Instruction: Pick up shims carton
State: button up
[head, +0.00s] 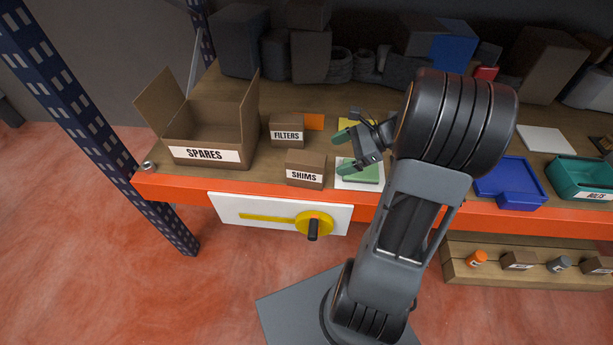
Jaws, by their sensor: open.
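The shims carton (305,169) is a small brown box with a white SHIMS label, standing upright near the front edge of the shelf. My gripper (343,150) is open and empty, up and to the right of the shims carton in the head view, apart from it. Its green-tipped fingers point left. The filters carton (287,131) stands just behind the shims carton.
The open spares box (210,134) stands to the left with flaps up. A blue tray (509,183) and teal bolts bin (580,181) are at right.

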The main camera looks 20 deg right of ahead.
aim_at(309, 158)
jog(key=w+d+f+m+t+y, duration=0.1)
jog(key=d+f+m+t, duration=0.2)
jog(key=d+m, duration=0.15)
jog(key=x, duration=0.6)
jog(key=b+x, duration=0.1)
jog(key=x, duration=0.5)
jog(key=shift+w+f, duration=0.1)
jog(key=shift+w, duration=0.45)
jog(key=c, duration=1.4)
jog(key=shift+c, duration=0.5)
